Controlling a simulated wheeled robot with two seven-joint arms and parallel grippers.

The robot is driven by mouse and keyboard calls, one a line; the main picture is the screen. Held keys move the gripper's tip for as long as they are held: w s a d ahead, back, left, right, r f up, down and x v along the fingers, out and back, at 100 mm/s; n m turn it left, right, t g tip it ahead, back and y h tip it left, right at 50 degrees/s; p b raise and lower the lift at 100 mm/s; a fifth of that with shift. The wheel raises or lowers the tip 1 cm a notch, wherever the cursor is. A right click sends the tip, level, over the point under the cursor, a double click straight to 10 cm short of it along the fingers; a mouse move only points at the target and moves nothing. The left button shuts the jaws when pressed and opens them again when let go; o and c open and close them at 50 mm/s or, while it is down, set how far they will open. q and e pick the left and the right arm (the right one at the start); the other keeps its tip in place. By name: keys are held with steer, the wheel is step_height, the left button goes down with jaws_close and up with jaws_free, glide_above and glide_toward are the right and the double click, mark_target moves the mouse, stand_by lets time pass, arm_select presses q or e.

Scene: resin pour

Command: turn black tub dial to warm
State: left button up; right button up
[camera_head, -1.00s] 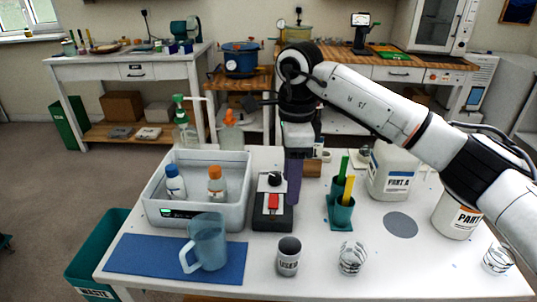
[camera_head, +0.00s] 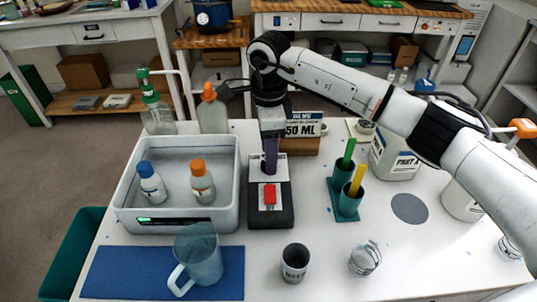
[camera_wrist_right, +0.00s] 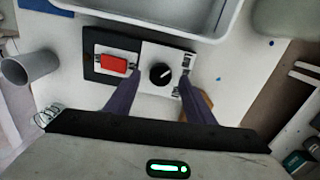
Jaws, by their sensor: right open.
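The control box (camera_head: 284,214) stands on the table right of the grey tub (camera_head: 230,205). It has a red switch (camera_head: 269,194) and a pale panel. The black dial (camera_wrist_right: 160,74) shows in the right wrist view, its white mark pointing up and to the right; its labels are too small to read. My right gripper (camera_head: 270,158) points down over the dial and hides it in the head view. In the right wrist view its purple fingers (camera_wrist_right: 160,82) are apart, one on each side of the dial; I cannot tell whether they touch it. My left gripper is out of view.
Two small bottles (camera_head: 203,182) stand in the tub. A clear blue jug (camera_head: 198,257) is on a blue mat (camera_head: 105,270). A grey cup (camera_head: 295,262), green holders with sticks (camera_head: 348,205) and a "50 ML" block (camera_head: 303,130) stand nearby.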

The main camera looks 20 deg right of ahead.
steer(key=shift+f, duration=0.8)
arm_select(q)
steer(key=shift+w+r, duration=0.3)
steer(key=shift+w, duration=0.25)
arm_select(e)
steer(key=shift+f, duration=0.15)
steer(key=shift+c, duration=0.4)
steer(key=c, duration=1)
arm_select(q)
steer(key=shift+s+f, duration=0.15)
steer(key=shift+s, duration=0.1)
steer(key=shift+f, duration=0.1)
arm_select(e)
steer(key=shift+m, duration=0.3)
steer(key=m, duration=0.3)
steer(key=shift+w+m+b, duration=0.1)
steer(key=shift+m+b, duration=0.25)
steer(key=shift+m, duration=0.05)
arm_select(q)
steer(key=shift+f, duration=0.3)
arm_select(e)
steer(key=m, duration=0.5)
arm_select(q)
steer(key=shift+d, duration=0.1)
arm_select(e)
steer(key=shift+m, duration=0.3)
